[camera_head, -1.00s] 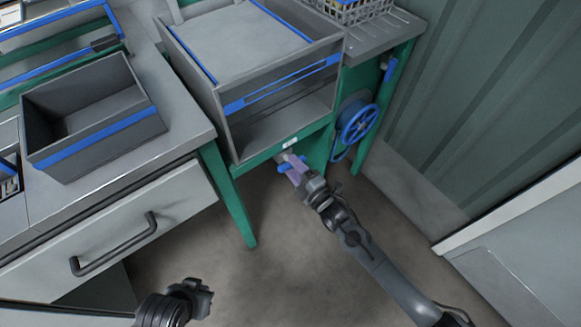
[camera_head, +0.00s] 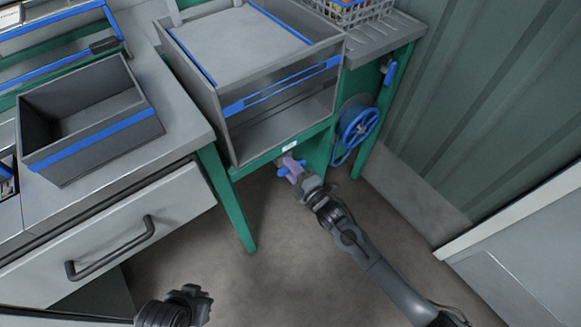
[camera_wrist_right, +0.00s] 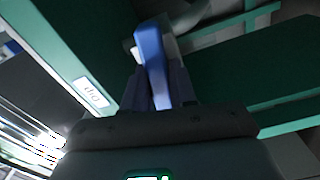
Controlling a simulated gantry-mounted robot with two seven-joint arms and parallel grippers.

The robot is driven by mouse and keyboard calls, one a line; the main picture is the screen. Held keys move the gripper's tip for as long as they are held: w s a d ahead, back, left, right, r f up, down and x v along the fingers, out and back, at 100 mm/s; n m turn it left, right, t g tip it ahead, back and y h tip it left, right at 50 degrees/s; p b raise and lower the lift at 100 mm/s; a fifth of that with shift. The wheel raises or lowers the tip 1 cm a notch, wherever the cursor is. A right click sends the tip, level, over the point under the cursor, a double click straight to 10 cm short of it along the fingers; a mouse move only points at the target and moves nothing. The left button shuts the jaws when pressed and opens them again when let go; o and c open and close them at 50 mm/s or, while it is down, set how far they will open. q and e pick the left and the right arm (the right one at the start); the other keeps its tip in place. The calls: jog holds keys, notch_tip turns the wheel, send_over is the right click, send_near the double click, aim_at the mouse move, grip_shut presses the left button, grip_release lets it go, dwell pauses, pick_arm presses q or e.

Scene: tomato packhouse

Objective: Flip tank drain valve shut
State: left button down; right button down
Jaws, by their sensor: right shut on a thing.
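The grey tank (camera_head: 285,128) sits in a green frame (camera_head: 236,205), with its drain valve low under the front edge. The valve's blue handle (camera_head: 284,171) shows beside my right gripper (camera_head: 293,170), whose fingers partly hide it. In the right wrist view the blue handle (camera_wrist_right: 152,62) stands between the two fingers, which are shut on it. A pale pipe piece (camera_wrist_right: 190,14) shows behind the handle. My left gripper (camera_head: 192,300) is low in the head view, away from the tank, and its finger opening is unclear.
A blue handwheel (camera_head: 358,125) is on the frame right of the valve. A grey bin (camera_head: 95,140) stands on the left bench, above a drawer with a dark handle (camera_head: 110,248). A wire basket (camera_head: 350,10) is at the back. The floor below the valve is clear.

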jog(key=shift+n+p, duration=0.45)
jog(key=shift+n, duration=0.85)
jog(key=c, duration=1)
grip_release()
